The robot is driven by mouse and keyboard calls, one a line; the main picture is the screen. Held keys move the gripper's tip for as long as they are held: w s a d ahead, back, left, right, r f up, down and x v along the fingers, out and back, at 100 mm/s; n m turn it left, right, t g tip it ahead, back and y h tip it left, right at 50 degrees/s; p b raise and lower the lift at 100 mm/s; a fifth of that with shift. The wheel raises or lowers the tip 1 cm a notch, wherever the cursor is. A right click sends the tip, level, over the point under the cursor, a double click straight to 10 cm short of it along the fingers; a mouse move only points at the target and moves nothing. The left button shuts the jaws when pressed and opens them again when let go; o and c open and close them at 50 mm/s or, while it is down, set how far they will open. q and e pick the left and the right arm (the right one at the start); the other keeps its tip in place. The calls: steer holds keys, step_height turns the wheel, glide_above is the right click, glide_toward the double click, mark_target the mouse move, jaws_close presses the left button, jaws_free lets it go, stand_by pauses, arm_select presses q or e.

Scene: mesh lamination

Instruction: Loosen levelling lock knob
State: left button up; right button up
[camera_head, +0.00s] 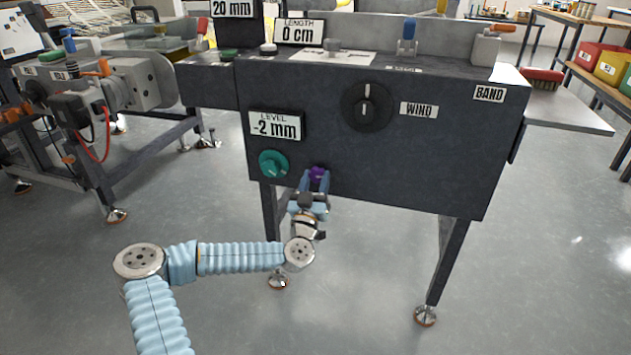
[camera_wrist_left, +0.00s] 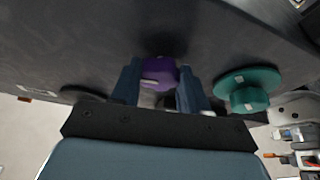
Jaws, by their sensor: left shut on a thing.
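The purple knob (camera_head: 318,174) is on the front panel of the dark machine (camera_head: 300,95), low and right of the green knob (camera_head: 273,163). It is probably the levelling lock knob, though no label on it can be read. My left gripper (camera_head: 313,180) is at the purple knob, its fingers shut on the knob's two sides. In the left wrist view the purple knob (camera_wrist_left: 159,73) sits between the two blue fingers, with the green knob (camera_wrist_left: 246,88) just right of them. The level display (camera_head: 275,125) reads -2 mm. My right gripper is not in view.
A large black dial (camera_head: 367,107) beside the WIND label is up and right of the gripper. Another machine (camera_head: 110,85) stands at the left. Shelves with coloured bins (camera_head: 610,66) are at the far right. The floor in front is clear.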

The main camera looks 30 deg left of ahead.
arm_select(q)
steer(key=n+g+y, duration=0.1)
steer(key=n, duration=0.2)
steer(key=n+y, duration=0.2)
steer(key=n, duration=0.1)
steer(key=shift+d+r+g+p, duration=0.1)
steer(key=shift+d+g+p, duration=0.1)
steer(key=shift+g+p, duration=0.15)
steer(key=n+g, duration=0.1)
steer(key=n, duration=0.1)
steer(key=n+y+p, duration=0.1)
steer(key=n, duration=0.2)
steer(key=shift+r+g, duration=0.15)
steer(key=shift+g, duration=0.2)
steer(key=n+g+p, duration=0.1)
steer(key=n, duration=0.1)
steer(key=n+g+p, duration=0.1)
steer(key=n, duration=0.2)
steer(key=shift+d+r+y, duration=0.1)
steer(key=shift+r+y, duration=0.05)
steer(key=shift+y, duration=0.15)
steer(key=shift+n+g+p, duration=0.7)
steer(key=shift+n+p, duration=0.25)
steer(key=shift+n, duration=1.05)
steer(key=o, duration=1.1)
steer(key=shift+c, duration=0.2)
